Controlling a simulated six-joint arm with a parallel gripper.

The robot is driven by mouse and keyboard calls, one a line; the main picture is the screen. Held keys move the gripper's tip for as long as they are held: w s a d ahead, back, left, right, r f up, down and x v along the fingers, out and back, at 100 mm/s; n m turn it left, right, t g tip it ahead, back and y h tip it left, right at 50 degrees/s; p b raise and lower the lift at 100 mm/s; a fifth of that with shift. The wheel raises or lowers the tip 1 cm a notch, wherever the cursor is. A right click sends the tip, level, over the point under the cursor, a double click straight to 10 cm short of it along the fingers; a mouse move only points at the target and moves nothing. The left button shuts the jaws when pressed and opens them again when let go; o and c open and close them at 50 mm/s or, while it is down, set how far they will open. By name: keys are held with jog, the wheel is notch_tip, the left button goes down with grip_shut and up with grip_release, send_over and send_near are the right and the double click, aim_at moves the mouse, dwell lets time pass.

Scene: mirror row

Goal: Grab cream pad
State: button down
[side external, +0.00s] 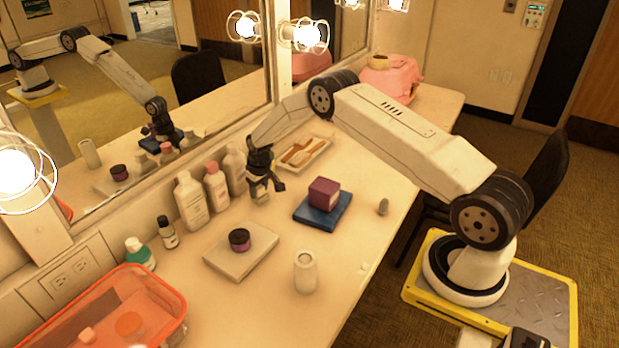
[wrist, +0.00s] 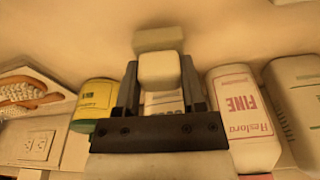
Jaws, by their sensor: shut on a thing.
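The cream pad (wrist: 160,70) is a small pale block with rounded corners, held between my two fingers in the wrist view. My gripper (side external: 264,184) is shut on it and points down over the counter, just right of the white bottles, in the side external view. There the pad (side external: 261,198) shows only as a small pale patch below the dark fingers, mostly hidden. I cannot tell whether it touches the counter. A second blurred pale shape lies just beyond the pad in the wrist view.
White bottles (side external: 190,203) stand close by along the mirror. A brush tray (side external: 303,152) lies behind my gripper. A maroon box on a blue pad (side external: 336,214) stands to the right. A grey tile (side external: 217,255) carries a dark jar (side external: 239,240). A white cylinder (side external: 305,273) stands in front.

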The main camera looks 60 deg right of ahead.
jog(key=shift+r, duration=0.55)
jog(key=s+a+r, duration=0.3)
jog(key=s+r, duration=0.7)
jog(key=s, duration=0.3)
jog(key=shift+s+r, duration=0.3)
jog(key=shift+r, duration=0.05)
jog(key=shift+a, duration=0.1)
jog(key=shift+a, duration=0.15)
